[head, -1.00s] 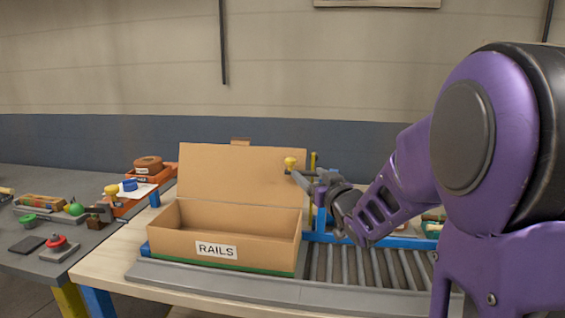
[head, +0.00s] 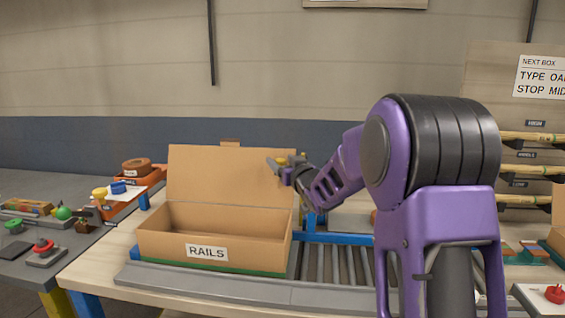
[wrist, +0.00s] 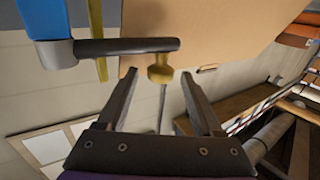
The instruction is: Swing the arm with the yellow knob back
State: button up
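The yellow knob (wrist: 160,70) hangs at the end of a dark grey swing arm (wrist: 125,46), which runs from a blue bracket (wrist: 52,35) at the upper left of the wrist view. My gripper (wrist: 160,75) is open, and the knob appears between its two fingertips, with a gap on both sides. I cannot tell whether it is at the same depth as the tips. In the head view the knob (head: 281,161) shows just by my gripper (head: 279,170), in front of the open lid's right side. Most of the swing arm is hidden there.
An open cardboard box labelled RAILS (head: 160,240) stands on the conveyor, its lid (head: 215,175) upright behind. Bare rollers (head: 330,263) lie to its right. A side bench (head: 60,275) at left holds several small items. Shelves with wood pieces (head: 530,137) stand at right.

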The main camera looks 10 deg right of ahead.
grip_shut()
dwell(1.2)
